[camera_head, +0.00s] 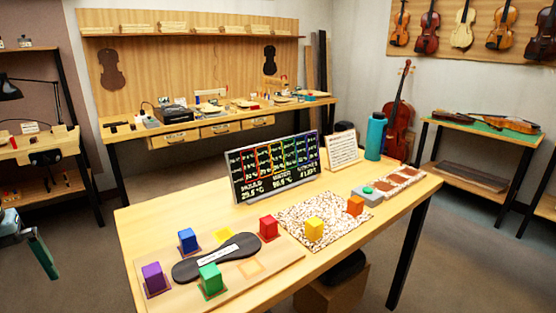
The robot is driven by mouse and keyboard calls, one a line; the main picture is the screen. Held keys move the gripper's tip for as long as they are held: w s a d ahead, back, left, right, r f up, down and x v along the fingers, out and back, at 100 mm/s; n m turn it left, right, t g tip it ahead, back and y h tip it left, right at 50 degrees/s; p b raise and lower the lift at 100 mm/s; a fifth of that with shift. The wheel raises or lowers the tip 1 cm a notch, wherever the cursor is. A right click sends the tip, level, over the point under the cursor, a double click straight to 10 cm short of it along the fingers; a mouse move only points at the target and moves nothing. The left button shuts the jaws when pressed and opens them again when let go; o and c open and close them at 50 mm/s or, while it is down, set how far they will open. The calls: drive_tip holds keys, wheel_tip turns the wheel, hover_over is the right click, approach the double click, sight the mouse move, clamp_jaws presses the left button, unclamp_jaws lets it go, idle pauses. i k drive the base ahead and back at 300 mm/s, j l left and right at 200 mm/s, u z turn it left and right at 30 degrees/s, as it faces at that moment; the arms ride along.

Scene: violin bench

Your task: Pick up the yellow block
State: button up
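The yellow block (314,229) stands upright on a brown-and-white speckled mat (290,214) near the middle of the bench (372,233). Its top and sides show, and nothing touches it. An orange block (355,205) sits to its right at the mat's far right edge. A red block (268,228) stands to its left, on a light wooden board (282,259).
Purple (154,279), blue (187,241) and green (211,280) blocks stand on the board around a dark oblong plate (205,264). A display panel (275,168), a white card (342,150) and a teal bottle (375,136) stand behind. A green-grey object (38,248) at the left edge is unclear.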

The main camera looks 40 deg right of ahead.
sight(314, 227)
drive_tip(key=k, duration=0.3)
drive_tip(key=k+l+u, duration=0.3)
drive_tip(key=k+l, duration=0.35)
drive_tip(key=l+u, duration=0.15)
drive_tip(key=l, duration=0.8)
drive_tip(key=k+l+u, duration=0.15)
drive_tip(key=l, duration=0.75)
